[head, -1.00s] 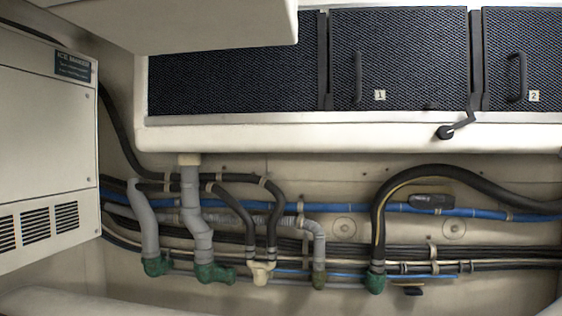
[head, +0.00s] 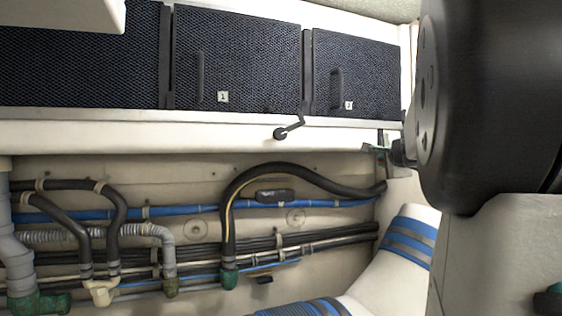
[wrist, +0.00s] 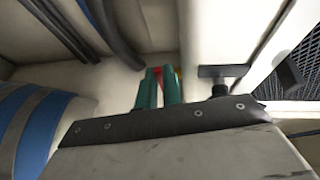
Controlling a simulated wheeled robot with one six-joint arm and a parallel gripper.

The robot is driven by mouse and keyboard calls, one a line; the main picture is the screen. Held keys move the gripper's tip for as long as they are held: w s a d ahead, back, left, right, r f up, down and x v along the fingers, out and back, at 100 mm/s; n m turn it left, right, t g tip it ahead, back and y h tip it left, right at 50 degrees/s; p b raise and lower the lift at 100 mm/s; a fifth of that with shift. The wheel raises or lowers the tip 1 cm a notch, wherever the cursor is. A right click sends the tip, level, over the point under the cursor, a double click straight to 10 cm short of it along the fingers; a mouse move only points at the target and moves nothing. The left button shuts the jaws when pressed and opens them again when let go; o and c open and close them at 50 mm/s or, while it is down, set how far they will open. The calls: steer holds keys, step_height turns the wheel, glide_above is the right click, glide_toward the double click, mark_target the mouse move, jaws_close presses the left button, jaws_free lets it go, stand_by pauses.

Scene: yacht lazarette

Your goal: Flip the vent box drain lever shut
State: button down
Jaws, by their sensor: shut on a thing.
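The vent box (head: 150,135) has dark mesh panels above a cream ledge. A black crank-like lever (head: 289,129) with a round knob hangs at the ledge below panels 1 and 2, angled down to the left. My gripper (head: 372,148) is at the right end of the ledge, well apart from that lever. I cannot tell whether this piece is part of a lever. A black T-shaped part (wrist: 222,74) is just right of the fingers.
A thick black hose (head: 300,172), a blue hose (head: 210,210) and grey pipes with green fittings (head: 40,301) run along the wall below. Large white ducts with blue bands (head: 408,243) stand at lower right, near my gripper. My dark wrist covers the upper right.

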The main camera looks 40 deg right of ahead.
steer(key=shift+r, duration=0.1)
stand_by(0.3)
steer(key=c, duration=1.8)
jaws_free()
steer(key=v, duration=0.8)
steer(key=shift+w, duration=0.1)
